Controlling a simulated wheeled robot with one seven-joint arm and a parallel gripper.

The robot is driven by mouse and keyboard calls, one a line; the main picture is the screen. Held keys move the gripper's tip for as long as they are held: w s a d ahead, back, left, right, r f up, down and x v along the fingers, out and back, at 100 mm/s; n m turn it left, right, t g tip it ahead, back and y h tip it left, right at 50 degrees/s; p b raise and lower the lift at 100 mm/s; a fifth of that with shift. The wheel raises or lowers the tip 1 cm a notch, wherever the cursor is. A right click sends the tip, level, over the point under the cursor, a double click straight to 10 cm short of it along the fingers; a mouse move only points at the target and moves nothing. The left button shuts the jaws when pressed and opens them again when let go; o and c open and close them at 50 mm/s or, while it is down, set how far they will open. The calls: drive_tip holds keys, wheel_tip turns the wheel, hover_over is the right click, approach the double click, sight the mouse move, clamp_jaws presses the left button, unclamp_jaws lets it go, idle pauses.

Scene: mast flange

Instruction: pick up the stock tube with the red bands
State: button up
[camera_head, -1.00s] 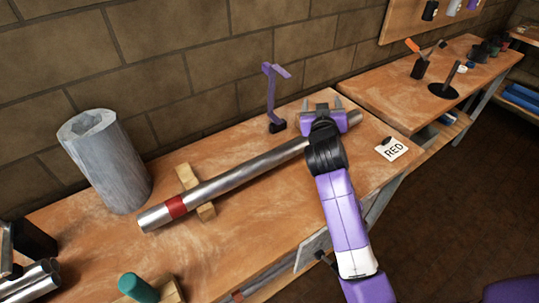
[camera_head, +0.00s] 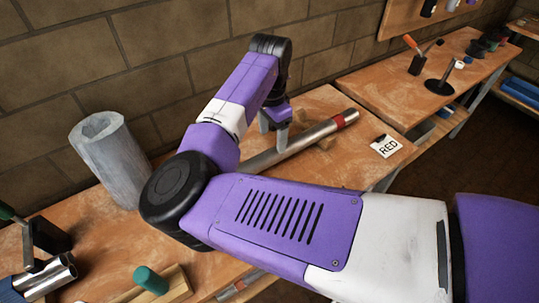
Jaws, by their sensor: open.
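The stock tube (camera_head: 305,139) is a long silvery metal tube lying on the workbench. A red band (camera_head: 337,122) shows near its right end. Its left part is hidden behind my arm. My gripper (camera_head: 275,146) points down at the visible middle of the tube, left of the red band, with its fingers apart. The fingertips are close to the tube; I cannot tell whether they straddle or touch it.
A white card marked RED (camera_head: 387,147) lies right of the tube. A grey hollow cylinder (camera_head: 112,160) stands at the wall. A green-topped piece (camera_head: 150,280) and metal tubes (camera_head: 45,275) are at front left. Another bench (camera_head: 385,85) stands beyond a gap.

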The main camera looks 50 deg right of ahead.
sight(269, 152)
drive_tip(key=shift+w+a, duration=0.15)
drive_tip(key=shift+a, duration=0.35)
drive_tip(key=shift+a+f, duration=0.1)
drive_tip(key=shift+f, duration=0.2)
drive_tip(key=shift+f+p, duration=1.05)
drive_tip(key=shift+f, duration=2.45)
drive_tip(key=shift+r, duration=0.1)
clamp_jaws()
